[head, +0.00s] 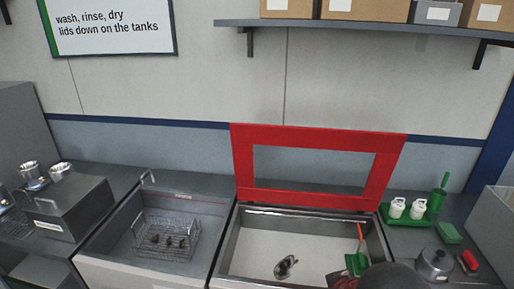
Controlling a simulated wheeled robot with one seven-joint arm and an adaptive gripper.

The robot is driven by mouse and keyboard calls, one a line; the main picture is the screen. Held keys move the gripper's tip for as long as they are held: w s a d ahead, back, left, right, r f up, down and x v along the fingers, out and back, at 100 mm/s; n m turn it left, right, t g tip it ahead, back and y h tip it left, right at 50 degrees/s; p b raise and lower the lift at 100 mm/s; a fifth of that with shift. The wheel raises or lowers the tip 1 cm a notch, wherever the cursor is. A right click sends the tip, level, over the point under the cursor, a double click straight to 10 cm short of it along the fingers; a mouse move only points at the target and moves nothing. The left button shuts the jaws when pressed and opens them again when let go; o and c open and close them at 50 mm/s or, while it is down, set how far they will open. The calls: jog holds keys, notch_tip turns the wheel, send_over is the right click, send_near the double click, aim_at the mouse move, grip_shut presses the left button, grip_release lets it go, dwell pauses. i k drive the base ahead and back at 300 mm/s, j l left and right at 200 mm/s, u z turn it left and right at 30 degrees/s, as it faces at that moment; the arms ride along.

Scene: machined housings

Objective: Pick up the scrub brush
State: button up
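A brush-like tool with an orange handle and a green head (356,264) is at the right end of the open tank. A small red item with a dark edge (468,262) lies on the counter at the far right. It looks like a hand brush, but it is too small to be sure which of the two is the scrub brush. A dark rounded part of my arm shows at the bottom edge, just below the green head. A small red and dark piece beside it may be part of my gripper (343,281). Its fingers cannot be made out.
The red-framed lid (240,165) stands raised behind the tank (228,257), which holds a metal part (286,267). A wire basket (193,225) sits in the left basin. A green tray with white bottles (397,208), a green pad (448,232) and a kettle-like pot (435,263) crowd the right counter.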

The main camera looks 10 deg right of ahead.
aim_at(358, 260)
jog(key=z, duration=1.05)
